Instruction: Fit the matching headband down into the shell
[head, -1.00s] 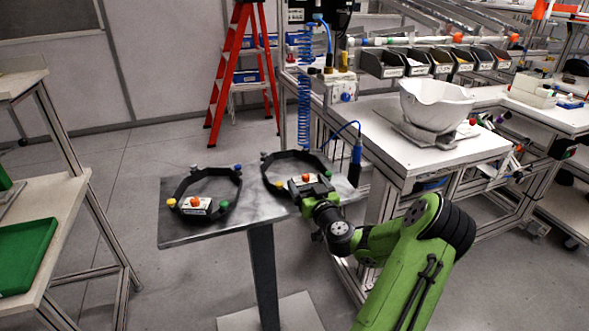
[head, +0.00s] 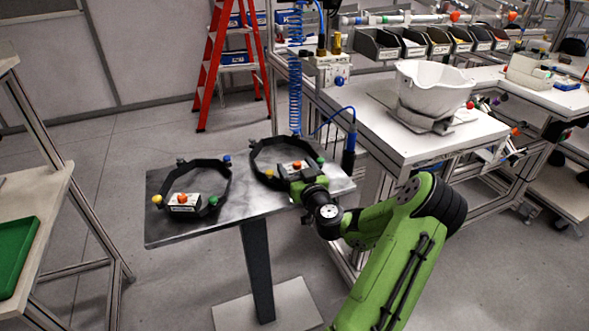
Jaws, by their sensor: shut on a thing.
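Two dark ring-shaped headbands are at the small grey table (head: 215,225). The left headband (head: 229,182) lies on the tabletop, with a white block, an orange knob and coloured knobs around it. The right headband (head: 262,150) has a similar white block with an orange knob at its near side. My gripper (head: 301,178) is shut on the right headband at that block; its fingertips are partly hidden. I cannot tell whether this headband touches the table. The white shell (head: 432,88) sits open side up on a fixture on the workbench to the right.
The white workbench (head: 395,128) stands right of the small table, with several dark bins (head: 412,43) behind the shell. A blue hose tool (head: 349,150) hangs between table and bench. A green tray (head: 15,255) is at far left; a red ladder (head: 212,65) stands behind.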

